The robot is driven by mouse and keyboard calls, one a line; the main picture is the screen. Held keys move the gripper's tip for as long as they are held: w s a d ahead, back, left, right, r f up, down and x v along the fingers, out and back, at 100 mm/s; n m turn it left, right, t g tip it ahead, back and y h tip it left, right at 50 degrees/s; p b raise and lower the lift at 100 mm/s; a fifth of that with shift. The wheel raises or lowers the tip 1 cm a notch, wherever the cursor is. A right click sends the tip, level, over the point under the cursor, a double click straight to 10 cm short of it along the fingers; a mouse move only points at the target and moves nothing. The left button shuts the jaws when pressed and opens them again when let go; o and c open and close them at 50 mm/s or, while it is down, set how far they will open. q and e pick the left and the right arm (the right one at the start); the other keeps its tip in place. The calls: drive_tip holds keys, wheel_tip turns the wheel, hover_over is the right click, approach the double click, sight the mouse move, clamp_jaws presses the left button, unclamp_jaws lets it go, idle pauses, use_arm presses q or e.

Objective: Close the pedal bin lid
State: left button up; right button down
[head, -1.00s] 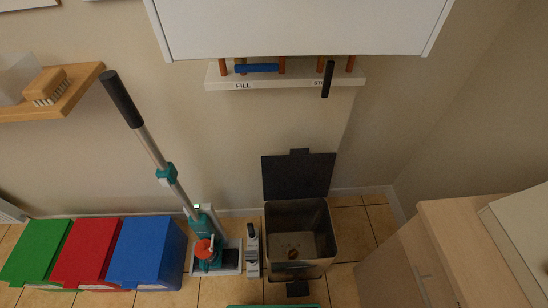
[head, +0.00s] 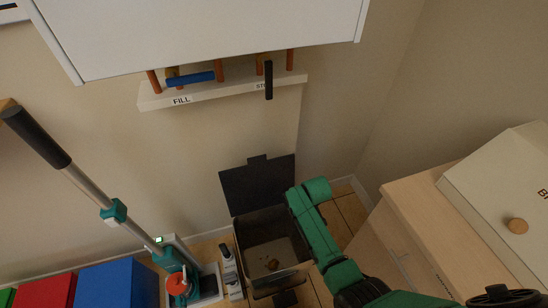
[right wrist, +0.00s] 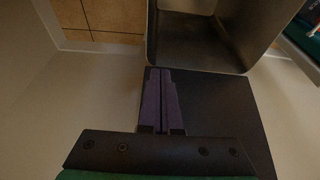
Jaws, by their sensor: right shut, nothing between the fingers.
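The pedal bin (head: 243,238) stands on the floor by the wall, its lid (head: 250,185) raised and leaning back toward the wall. My right arm reaches over the bin's right side, with its green end close to the lid's right edge in the head view; its fingers are hidden there. In the right wrist view, my right gripper (right wrist: 162,128) is shut and empty, its purple fingers in front of the dark lid (right wrist: 225,110) and pointing toward the open bin (right wrist: 198,40). I cannot tell whether they touch the lid. My left gripper is not in view.
A floor cleaner with a long handle (head: 80,185) and a blue box (head: 112,285) stand left of the bin. A wooden cabinet (head: 425,195) carrying a cream box (head: 505,185) is at right. A pipe shelf (head: 225,88) hangs above.

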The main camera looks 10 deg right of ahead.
drive_tip(key=w+a+r+t, duration=0.1)
drive_tip(key=w+a+r, duration=0.15)
drive_tip(key=r, duration=0.65)
drive_tip(key=w+a+r+b, duration=0.1)
drive_tip(key=w+r, duration=0.3)
drive_tip(key=r, duration=0.6)
drive_tip(key=w+a+r+t, duration=0.15)
drive_tip(key=w+r, duration=0.25)
drive_tip(key=r, duration=0.5)
drive_tip(key=s+a+f+b+x, duration=0.1)
drive_tip(key=b+x, duration=0.8)
drive_tip(key=x, duration=1.1)
drive_tip(key=shift+g, duration=0.25)
drive_tip(key=shift+s+d+r+p, duration=0.2)
drive_tip(key=shift+s+r+p, duration=0.05)
drive_tip(key=shift+s+p, duration=0.55)
drive_tip(key=shift+s+d+r+p, duration=0.15)
drive_tip(key=shift+s+r+p, duration=0.1)
drive_tip(key=shift+s+p, duration=0.55)
drive_tip(key=shift+s+d+r+p, duration=0.2)
drive_tip(key=shift+s+p, duration=0.3)
drive_tip(key=shift+p, duration=0.5)
